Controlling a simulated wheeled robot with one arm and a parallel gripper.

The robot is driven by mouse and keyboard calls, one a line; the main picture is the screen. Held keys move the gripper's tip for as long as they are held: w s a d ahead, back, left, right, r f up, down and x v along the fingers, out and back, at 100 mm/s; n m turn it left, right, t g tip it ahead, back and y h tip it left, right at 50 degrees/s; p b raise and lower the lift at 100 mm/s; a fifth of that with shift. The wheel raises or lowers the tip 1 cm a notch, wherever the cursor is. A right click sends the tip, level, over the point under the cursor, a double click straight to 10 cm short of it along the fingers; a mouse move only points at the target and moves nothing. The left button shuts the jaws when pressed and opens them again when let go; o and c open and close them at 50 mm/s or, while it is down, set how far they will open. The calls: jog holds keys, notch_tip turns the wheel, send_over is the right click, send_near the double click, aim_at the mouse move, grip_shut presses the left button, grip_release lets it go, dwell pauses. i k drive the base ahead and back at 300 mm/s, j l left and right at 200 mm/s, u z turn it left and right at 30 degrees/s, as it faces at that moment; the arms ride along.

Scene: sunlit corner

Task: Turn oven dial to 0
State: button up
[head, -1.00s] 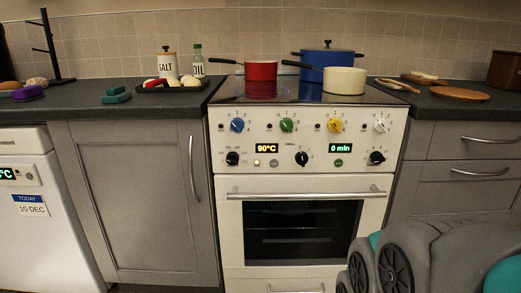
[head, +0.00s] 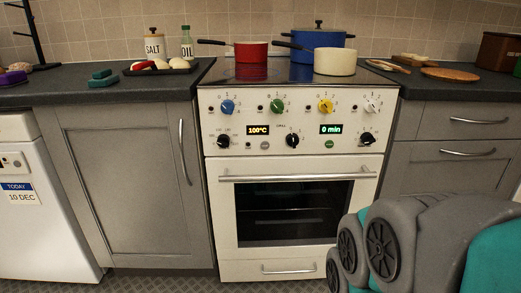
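The white oven (head: 210,175) stands in the middle of the head view, with its door shut. The oven dial appears to be the black dial (head: 223,141) at the left of its lower control row, with temperature marks around it. Its exact pointer setting is too small to read. The display (head: 258,130) to its right reads 100°C. A black dial (head: 292,141) marked as grill sits in the middle, and another black dial (head: 367,139) is at the right, below a display (head: 331,129) reading 0 min. My arm shows at the lower right; my gripper is not visible.
Blue, green, yellow and white hob dials line the upper row. On the hob stand a red pan (head: 251,52), a blue pot (head: 318,40) and a cream pan (head: 335,62). A horizontal door handle (head: 297,177) sticks out below the panel. The floor in front looks clear.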

aim_at(223, 140)
jog(key=k+j+z, duration=0.15)
jog(key=j+z, duration=0.2)
jog(key=k+j+z, duration=0.2)
jog(key=j+z, duration=0.15)
jog(key=k+j+z, duration=0.2)
jog(key=j+z, duration=0.2)
